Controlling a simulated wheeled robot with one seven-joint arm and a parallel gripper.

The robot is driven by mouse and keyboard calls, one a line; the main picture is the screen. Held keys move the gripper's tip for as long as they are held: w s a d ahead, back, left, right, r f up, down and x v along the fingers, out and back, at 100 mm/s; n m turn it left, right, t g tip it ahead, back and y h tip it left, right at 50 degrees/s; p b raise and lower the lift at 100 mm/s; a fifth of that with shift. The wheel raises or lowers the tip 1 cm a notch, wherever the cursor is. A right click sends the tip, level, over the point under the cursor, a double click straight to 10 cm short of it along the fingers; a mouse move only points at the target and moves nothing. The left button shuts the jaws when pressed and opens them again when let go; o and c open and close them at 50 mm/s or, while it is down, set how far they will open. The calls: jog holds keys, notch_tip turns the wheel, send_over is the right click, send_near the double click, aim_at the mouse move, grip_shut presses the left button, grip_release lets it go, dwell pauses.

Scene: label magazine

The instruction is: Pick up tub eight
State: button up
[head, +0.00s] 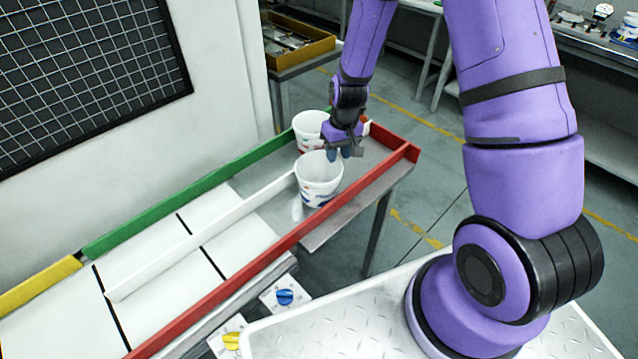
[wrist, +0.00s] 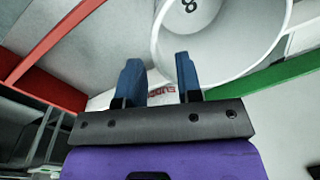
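In the wrist view a white tub (wrist: 222,70) with a dark figure 8 on its inside floor fills the upper right. It appears to be the nearer white tub (head: 319,186) in the head view, upright and empty beside the red rail. A second white tub (head: 307,124) stands behind it by the green rail. My gripper (head: 339,153) is open and empty at the nearer tub's far right rim. In the wrist view its blue fingers (wrist: 160,72) are apart, with the rim appearing between them. Whether they touch it, I cannot tell.
A red rail (head: 250,255) and green rail (head: 175,205) edge the sloped magazine, with a white divider (head: 205,232) between. A blue knob (head: 285,297) and yellow knob (head: 232,340) sit in front. A tray (head: 300,48) stands behind. The lower lanes are clear.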

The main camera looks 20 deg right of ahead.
aim_at(339, 166)
jog(key=f, duration=0.3)
jog(key=shift+s+f, duration=0.25)
jog(key=shift+s, duration=0.1)
jog(key=shift+f, duration=0.7)
grip_shut()
